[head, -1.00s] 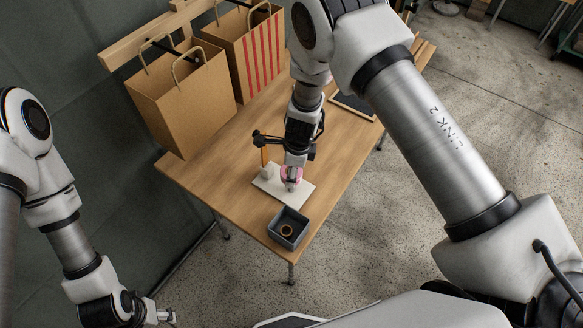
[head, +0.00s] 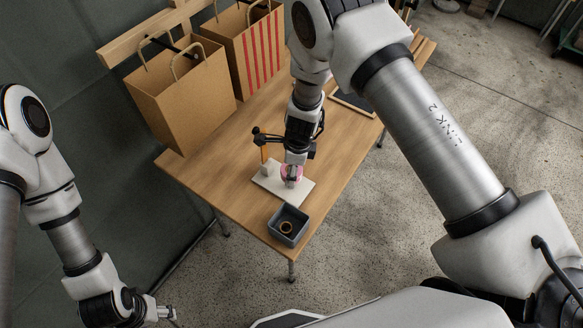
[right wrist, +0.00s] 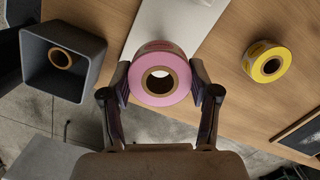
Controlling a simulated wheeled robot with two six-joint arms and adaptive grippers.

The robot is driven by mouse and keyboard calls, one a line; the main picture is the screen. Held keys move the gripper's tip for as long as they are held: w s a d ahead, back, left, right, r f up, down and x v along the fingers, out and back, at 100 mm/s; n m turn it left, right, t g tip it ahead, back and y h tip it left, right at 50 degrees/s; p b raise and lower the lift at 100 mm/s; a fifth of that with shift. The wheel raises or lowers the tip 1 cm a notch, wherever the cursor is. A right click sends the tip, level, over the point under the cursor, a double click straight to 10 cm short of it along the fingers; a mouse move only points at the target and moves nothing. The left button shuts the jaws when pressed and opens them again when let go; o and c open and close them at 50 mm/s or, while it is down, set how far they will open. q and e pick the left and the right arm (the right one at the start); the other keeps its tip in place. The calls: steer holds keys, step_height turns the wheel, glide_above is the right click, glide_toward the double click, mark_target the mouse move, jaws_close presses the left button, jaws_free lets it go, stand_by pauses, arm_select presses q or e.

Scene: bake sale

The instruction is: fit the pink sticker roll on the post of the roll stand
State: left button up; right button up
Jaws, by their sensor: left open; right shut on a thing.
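The pink sticker roll (right wrist: 160,82) is gripped between the fingertips of my right gripper (right wrist: 160,84), which is shut on its sides. Its brown core faces the wrist camera, and pale white shows through the hole. In the head view the pink roll (head: 291,171) is partly hidden by the right gripper (head: 291,178), over the white base of the roll stand (head: 299,194). A small white block and an upright orange piece (head: 264,154) show at the base's left end. I cannot tell whether the roll touches the base or a post. My left gripper (head: 166,313) is open, empty, away from the table.
A grey bin (head: 288,226) holding a brown ring stands at the table's near corner. A yellow roll (right wrist: 267,63) lies on the wooden table (head: 222,185). Two paper bags (head: 182,100) stand at the back left. The table's front left is clear.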

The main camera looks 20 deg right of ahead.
stand_by(0.8)
steer(key=shift+f+b, duration=1.8)
steer(key=shift+f, duration=1.2)
steer(key=o, duration=1.2)
steer(key=shift+o, duration=0.2)
steer(key=shift+r, duration=0.1)
steer(key=r, duration=0.4)
steer(key=d+r, duration=0.1)
steer(key=r, duration=0.6)
steer(key=shift+s+d+r, duration=0.2)
steer(key=shift+s+r, duration=0.1)
steer(key=shift+r, duration=0.05)
